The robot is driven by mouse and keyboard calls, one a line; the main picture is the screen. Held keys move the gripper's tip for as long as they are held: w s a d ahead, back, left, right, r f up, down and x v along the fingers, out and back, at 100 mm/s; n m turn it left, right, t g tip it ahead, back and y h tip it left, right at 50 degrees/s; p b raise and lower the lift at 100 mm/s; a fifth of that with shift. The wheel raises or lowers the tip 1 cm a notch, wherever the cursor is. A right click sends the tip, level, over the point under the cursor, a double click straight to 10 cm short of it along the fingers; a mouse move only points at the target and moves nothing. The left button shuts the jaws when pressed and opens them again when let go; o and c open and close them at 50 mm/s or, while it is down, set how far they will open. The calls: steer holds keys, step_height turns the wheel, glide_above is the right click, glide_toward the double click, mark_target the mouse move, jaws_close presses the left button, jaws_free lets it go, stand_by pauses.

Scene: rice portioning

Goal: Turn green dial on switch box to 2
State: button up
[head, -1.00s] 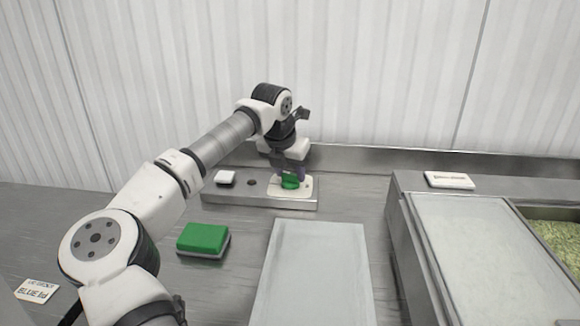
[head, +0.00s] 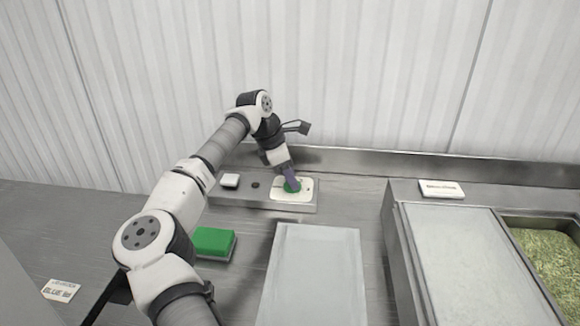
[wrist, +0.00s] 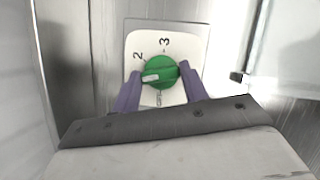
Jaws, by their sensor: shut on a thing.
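The switch box (head: 232,200) is a low metal box against the back wall. The green dial (wrist: 160,80) sits on its white plate (wrist: 188,45), which shows a 2 at upper left, a 3 at the top and partly hidden lettering below. The dial's white pointer (wrist: 151,77) points left, a little below the 2. My gripper (wrist: 160,71) is shut on the dial, one purple finger on each side. In the head view my gripper (head: 288,179) leans over the dial (head: 292,186), which is partly covered.
A white square button (head: 229,180) and a small dark knob (head: 255,185) sit left of the dial. A green-topped block (head: 212,241) stands in front, partly behind my arm. A grey tray (head: 312,270) lies at centre; a lidded metal container (head: 397,240) stands right.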

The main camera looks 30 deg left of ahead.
steer(key=m+p, duration=0.1)
steer(key=m, duration=0.1)
steer(key=m+g+p, duration=0.1)
steer(key=m+h+p, duration=0.1)
steer(key=m, duration=0.1)
steer(key=shift+w+r+m+g+p, duration=0.25)
steer(key=shift+m+g+p, duration=0.05)
steer(key=shift+g+p, duration=0.1)
steer(key=shift+f+m+g+p, duration=0.15)
steer(key=shift+m+g+p, duration=0.7)
steer(key=shift+m, duration=0.95)
steer(key=o, duration=1)
